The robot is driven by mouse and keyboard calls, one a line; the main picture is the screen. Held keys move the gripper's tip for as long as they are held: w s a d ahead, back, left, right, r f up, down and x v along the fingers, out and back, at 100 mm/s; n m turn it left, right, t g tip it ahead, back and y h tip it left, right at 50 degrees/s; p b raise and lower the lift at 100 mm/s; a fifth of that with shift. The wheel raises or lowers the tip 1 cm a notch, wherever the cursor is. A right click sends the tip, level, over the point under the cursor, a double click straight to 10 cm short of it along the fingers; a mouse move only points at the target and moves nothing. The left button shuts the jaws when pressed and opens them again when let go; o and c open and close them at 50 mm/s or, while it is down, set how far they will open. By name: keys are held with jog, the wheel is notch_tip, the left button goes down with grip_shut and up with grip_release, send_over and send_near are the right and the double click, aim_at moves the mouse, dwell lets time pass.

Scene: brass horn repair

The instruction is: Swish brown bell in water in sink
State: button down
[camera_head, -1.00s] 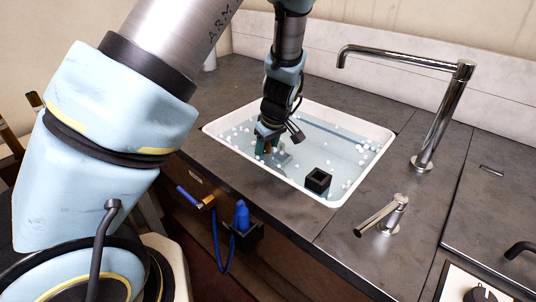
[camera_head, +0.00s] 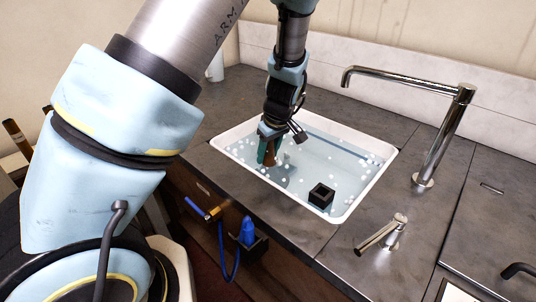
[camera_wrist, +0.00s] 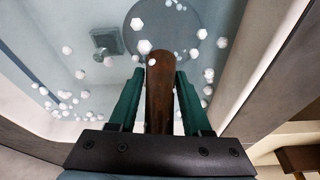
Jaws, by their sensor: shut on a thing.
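The brown bell (camera_head: 270,154) is held pointing down inside the white sink (camera_head: 349,216), over the left part of the water (camera_head: 310,158). My gripper (camera_wrist: 158,78) is shut on it, with a green finger on each side. In the wrist view the bell (camera_wrist: 159,92) is a brown tapering shape reaching out between the fingers. Its lower end is at or near the water; I cannot tell how deep. Many white bits float on the water around it.
A chrome faucet (camera_head: 436,135) and a smaller spout (camera_head: 384,233) stand right of the sink. A blue tool (camera_head: 248,231) hangs on the cabinet front. A whitish cup (camera_head: 215,68) stands behind.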

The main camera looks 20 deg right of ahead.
notch_tip(320, 180, up, 13)
jog(key=p, duration=1)
notch_tip(320, 180, up, 8)
send_over(275, 166)
jog(key=w+a, duration=0.1)
jog(key=w, duration=0.1)
jog(key=shift+w+a+r, duration=0.1)
jog(key=shift+w+a, duration=0.05)
jog(key=shift+b, duration=0.35)
jog(key=shift+g+h, duration=0.3)
jog(key=shift+g, duration=0.5)
jog(key=shift+w+f+b, duration=0.1)
jog(key=shift+f+b, duration=7.9)
jog(key=shift+f, duration=4.55)
jog(key=shift+s+d+p, duration=0.25)
jog(key=shift+s+d, duration=0.1)
jog(key=shift+s, duration=0.35)
jog(key=shift+s+d+p, duration=0.25)
jog(key=shift+s+d, duration=0.1)
jog(key=shift+s, duration=0.3)
jog(key=shift+w, duration=0.1)
jog(key=shift+w+a, duration=0.35)
jog(key=shift+w, duration=0.3)
jog(key=shift+w+a, duration=0.35)
jog(key=shift+w, duration=0.25)
